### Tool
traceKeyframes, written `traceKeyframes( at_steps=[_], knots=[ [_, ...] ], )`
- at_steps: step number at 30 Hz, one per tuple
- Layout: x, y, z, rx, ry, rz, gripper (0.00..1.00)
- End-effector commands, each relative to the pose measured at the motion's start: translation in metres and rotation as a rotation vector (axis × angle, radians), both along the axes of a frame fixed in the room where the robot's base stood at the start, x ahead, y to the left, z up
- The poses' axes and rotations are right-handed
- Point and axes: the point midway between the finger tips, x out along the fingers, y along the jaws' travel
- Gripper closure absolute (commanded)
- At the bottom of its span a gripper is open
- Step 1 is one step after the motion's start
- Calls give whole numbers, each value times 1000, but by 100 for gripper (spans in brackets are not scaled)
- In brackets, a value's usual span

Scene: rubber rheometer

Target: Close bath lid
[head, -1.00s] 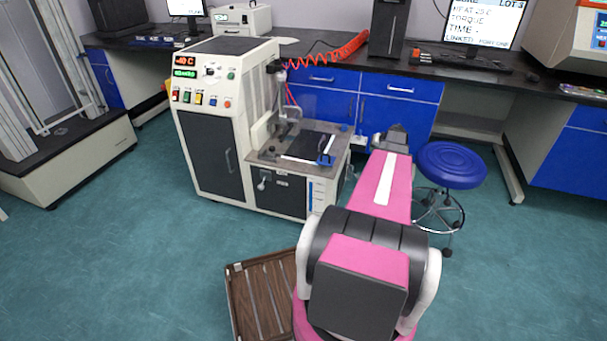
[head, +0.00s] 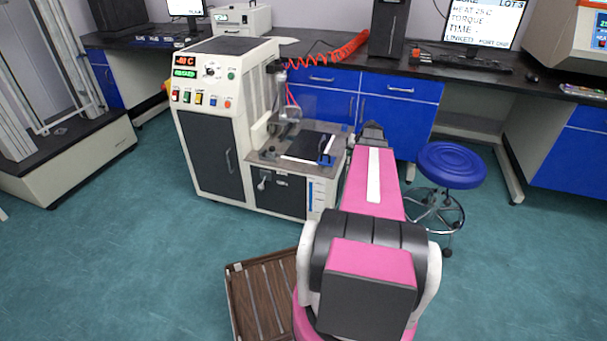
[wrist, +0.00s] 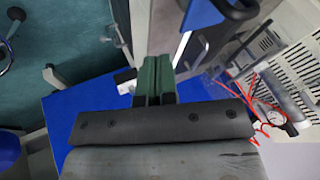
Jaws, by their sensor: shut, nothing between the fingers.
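The bath is the low steel deck (head: 262,159) at the front of the cream test machine (head: 213,120). Its dark lid panel (head: 303,147) shows a pale front edge and a blue handle piece (head: 326,160) at its right front corner. The panel looks low over the deck; I cannot tell whether it is fully down. In the wrist view, my gripper's green fingers (wrist: 153,80) are together and empty. A blue piece with a dark bar (wrist: 236,10) is close, above and right of them. In the head view my arm hides the fingertips, right of the deck.
A blue stool (head: 451,166) stands right of my arm. Blue cabinets (head: 400,108) and a dark bench are behind. A red coiled hose (head: 330,58) runs from the machine to the bench. Open floor is at left.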

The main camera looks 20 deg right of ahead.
Motion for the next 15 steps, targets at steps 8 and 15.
traceKeyframes(
  at_steps=[8, 15],
  knots=[
    [-6, 50, -1, -13, 52, 49, 100],
    [-13, 90, -3, -25, 98, 90, 100]
  ],
)
